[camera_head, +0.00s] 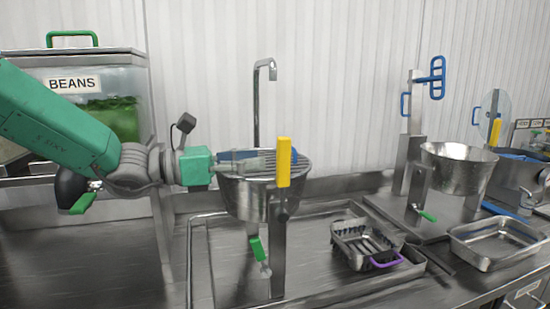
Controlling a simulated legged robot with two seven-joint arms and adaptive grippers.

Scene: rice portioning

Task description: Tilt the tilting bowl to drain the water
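The tilting bowl (250,201) is a metal bowl in the middle of the picture, held on a metal post above a sink-like tray. It looks upright. A slotted metal grate (292,163) shows at its top. A yellow handle (284,162) stands upright at its right front, and a green-handled lever (258,249) hangs below it. My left gripper (255,160) reaches in from the left over the bowl's rim, left of the yellow handle. Its fingers are small and partly merge with the grate, so contact and opening are unclear. My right gripper is out of view.
A tap (257,100) rises behind the bowl. A slotted basket with a purple handle (384,262) sits to the right. Further right are another metal bowl (458,174) and an empty metal pan (497,245). A BEANS container (120,72) stands behind my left arm.

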